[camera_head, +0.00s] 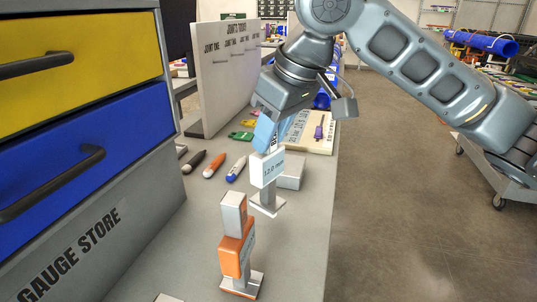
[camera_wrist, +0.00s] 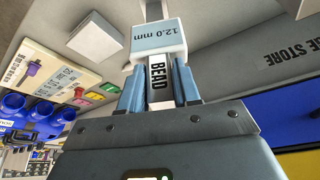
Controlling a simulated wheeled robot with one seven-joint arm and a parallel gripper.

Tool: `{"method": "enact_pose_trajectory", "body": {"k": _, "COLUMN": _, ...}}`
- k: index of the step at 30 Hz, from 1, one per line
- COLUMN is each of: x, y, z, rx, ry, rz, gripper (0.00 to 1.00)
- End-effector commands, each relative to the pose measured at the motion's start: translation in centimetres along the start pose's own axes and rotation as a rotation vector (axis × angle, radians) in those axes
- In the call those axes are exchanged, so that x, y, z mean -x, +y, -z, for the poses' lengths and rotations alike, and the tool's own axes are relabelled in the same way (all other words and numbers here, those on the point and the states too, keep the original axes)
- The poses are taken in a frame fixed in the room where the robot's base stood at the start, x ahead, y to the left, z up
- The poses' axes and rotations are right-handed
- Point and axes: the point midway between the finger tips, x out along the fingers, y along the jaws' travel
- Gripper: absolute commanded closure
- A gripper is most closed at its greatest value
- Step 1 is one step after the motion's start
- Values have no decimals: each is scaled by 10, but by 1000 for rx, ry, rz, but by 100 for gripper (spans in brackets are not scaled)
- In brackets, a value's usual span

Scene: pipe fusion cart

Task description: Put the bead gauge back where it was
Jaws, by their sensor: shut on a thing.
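The bead gauge (camera_head: 266,169) has a pale block marked 12.0 mm. In the wrist view the bead gauge (camera_wrist: 158,40) also shows its handle marked BEAD. My gripper (camera_head: 268,138) is shut on that handle, with its blue fingers (camera_wrist: 159,84) on either side. The gauge is upright, block downward.
An orange and grey upright piece (camera_head: 237,250) stands nearer on the worktop (camera_head: 185,250). A pale box (camera_head: 291,172) sits close behind the gauge. Several marker-like tools (camera_head: 214,166) lie to the left. The drawer cabinet (camera_head: 85,130) borders the left side. A labelled panel (camera_head: 222,75) stands behind.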

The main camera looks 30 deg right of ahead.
Motion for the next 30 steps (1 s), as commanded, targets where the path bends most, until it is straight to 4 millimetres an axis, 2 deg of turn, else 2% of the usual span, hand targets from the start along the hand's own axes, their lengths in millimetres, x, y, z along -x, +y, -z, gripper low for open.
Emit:
{"method": "enact_pose_trajectory", "body": {"k": 4, "x": -8, "y": -2, "z": 1, "rx": -2, "ry": 1, "rz": -1, "gripper": 100}}
{"method": "enact_pose_trajectory", "body": {"k": 12, "x": -39, "y": -2, "z": -12, "rx": -2, "ry": 1, "rz": -1, "gripper": 100}}
{"method": "enact_pose_trajectory", "body": {"k": 24, "x": -44, "y": -3, "z": -14, "rx": -1, "ry": 1, "rz": 0, "gripper": 100}}
{"method": "enact_pose_trajectory", "body": {"k": 25, "x": -44, "y": -2, "z": -14, "rx": -1, "ry": 1, "rz": 0, "gripper": 67}}
{"method": "enact_pose_trajectory", "body": {"k": 30, "x": -43, "y": -2, "z": -14, "rx": -1, "ry": 1, "rz": -1, "gripper": 51}}
